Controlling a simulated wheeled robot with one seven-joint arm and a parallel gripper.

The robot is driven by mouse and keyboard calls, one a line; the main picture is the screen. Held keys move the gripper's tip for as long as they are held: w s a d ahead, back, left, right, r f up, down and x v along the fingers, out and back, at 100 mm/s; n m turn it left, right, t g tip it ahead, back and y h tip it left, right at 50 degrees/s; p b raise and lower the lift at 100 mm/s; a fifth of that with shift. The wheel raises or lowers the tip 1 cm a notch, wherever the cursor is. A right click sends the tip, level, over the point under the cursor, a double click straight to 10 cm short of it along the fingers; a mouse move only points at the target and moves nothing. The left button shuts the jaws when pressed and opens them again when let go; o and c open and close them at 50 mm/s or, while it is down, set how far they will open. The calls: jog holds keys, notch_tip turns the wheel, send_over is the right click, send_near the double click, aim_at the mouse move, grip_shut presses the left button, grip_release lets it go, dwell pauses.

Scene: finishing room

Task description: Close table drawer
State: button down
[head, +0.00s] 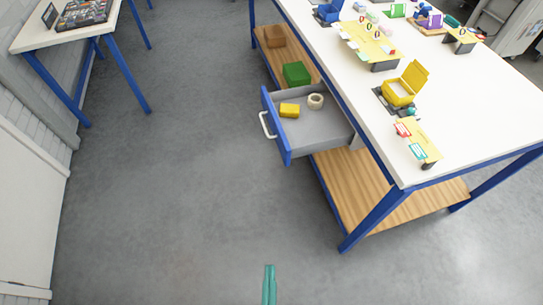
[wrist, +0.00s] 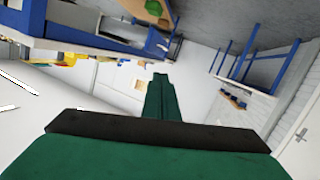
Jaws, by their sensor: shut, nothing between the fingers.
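The table drawer (head: 318,133) stands pulled out from under the white-topped table (head: 462,105) in the head view. Its blue front (head: 277,125) faces left and carries a white handle (head: 267,125). A yellow block (head: 289,110) and a beige ring-shaped roll (head: 315,101) lie inside it. My gripper (head: 269,268) shows as green fingers at the bottom middle of the head view, well apart from the drawer. In the wrist view the green fingers (wrist: 160,77) are together and empty. I cannot clearly make out the drawer in the wrist view.
A wooden lower shelf (head: 352,185) holds a green box (head: 296,73) and a brown box (head: 274,36). A smaller blue-legged table (head: 75,36) stands at the upper left. The grey floor (head: 170,170) left of the drawer is clear.

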jog(key=w+a+f+n+t, duration=0.1)
jog(key=w+f+n, duration=0.3)
jog(key=w, duration=0.3)
jog(key=w+a+f+n, duration=0.1)
jog(key=w+f+n, duration=0.25)
jog(key=w, duration=0.35)
jog(key=w+d+f+n, duration=0.1)
jog(key=w+n, duration=0.3)
jog(key=w, duration=1.1)
jog(key=w+d+f+n+t+y, duration=0.1)
jog(key=w+d+n, duration=0.2)
jog(key=w, duration=1.3)
jog(key=shift+f+n, duration=0.15)
jog(key=shift+n, duration=0.9)
jog(key=shift+d, duration=0.1)
